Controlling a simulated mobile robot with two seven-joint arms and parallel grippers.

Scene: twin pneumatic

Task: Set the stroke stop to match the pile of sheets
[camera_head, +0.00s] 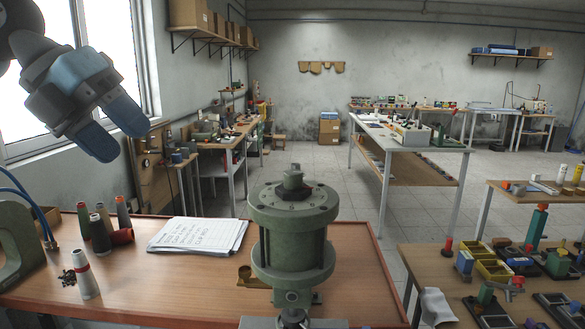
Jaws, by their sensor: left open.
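A pile of white sheets (198,235) with writing on top lies flat on the wooden bench at the left. A green pneumatic cylinder (293,240) stands upright at the front centre, right of the sheets. A squat knob or nut (293,179) sits on its top cap; I cannot tell for sure if this is the stroke stop. My left gripper (112,128) hangs at the upper left, its blue fingers apart and empty, well above the bench and clear of the sheets and cylinder. My right gripper is out of view.
Several cone-shaped spools (100,232) stand left of the sheets, with a white and red one (84,274) nearer. A grey-green curved frame (18,240) with blue hoses is at the left edge. A small brass part (246,276) lies beside the cylinder. A cluttered table (422,262) stands at the right.

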